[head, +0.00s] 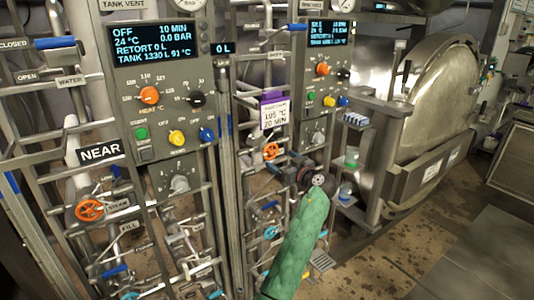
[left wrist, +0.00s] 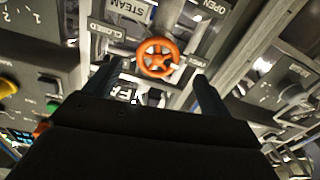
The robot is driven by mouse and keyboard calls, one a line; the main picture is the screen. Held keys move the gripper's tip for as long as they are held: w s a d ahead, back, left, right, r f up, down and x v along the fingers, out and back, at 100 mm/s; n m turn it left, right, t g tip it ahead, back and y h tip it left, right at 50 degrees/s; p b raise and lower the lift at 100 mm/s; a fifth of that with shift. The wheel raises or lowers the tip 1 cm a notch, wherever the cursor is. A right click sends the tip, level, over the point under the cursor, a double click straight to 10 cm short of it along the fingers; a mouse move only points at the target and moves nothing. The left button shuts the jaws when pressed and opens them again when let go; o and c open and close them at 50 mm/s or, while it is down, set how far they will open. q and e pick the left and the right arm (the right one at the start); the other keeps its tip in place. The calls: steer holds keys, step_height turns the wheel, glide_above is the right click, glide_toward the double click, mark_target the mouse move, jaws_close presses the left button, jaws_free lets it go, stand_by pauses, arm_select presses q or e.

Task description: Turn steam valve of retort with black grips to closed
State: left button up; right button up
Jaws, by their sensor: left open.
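An orange steam valve wheel (head: 271,151) sits on the pipe rack of the second panel in the head view. In the left wrist view the orange wheel (left wrist: 158,57) shows between my fingers, beyond their tips. A STEAM label (left wrist: 128,9) is above it, a CLOSED label (left wrist: 107,31) to its left and an OPEN label (left wrist: 214,7) to its upper right. My left gripper (head: 284,164), on a green-sleeved arm, is open and empty just right of the wheel; it also shows in the left wrist view (left wrist: 156,80). I cannot make out black grips. My right gripper is out of view.
A nearer panel (head: 155,85) marked NEAR has another orange wheel (head: 89,210) at lower left. Pipes and small valves crowd around both panels. A large round metal door (head: 435,100) and a shelf with small containers stand right. Open floor (head: 420,245) lies at lower right.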

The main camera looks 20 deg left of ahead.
mark_target(273, 153)
arm_select(q)
steer(key=shift+w+a+r+n+p, duration=0.2)
steer(key=shift+w+a+n+p, duration=0.15)
steer(key=shift+n, duration=0.35)
steer(key=p+x, duration=0.3)
steer(key=x, duration=0.3)
steer(key=shift+w, duration=0.1)
steer(key=shift+w+a+f+p, duration=0.15)
steer(key=shift+w+a+p, duration=0.1)
steer(key=shift+p, duration=0.1)
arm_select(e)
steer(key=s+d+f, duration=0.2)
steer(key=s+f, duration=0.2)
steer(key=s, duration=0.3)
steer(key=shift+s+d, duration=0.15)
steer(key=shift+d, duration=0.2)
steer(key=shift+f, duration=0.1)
arm_select(q)
steer(key=c, duration=1)
steer(key=shift+o, duration=0.2)
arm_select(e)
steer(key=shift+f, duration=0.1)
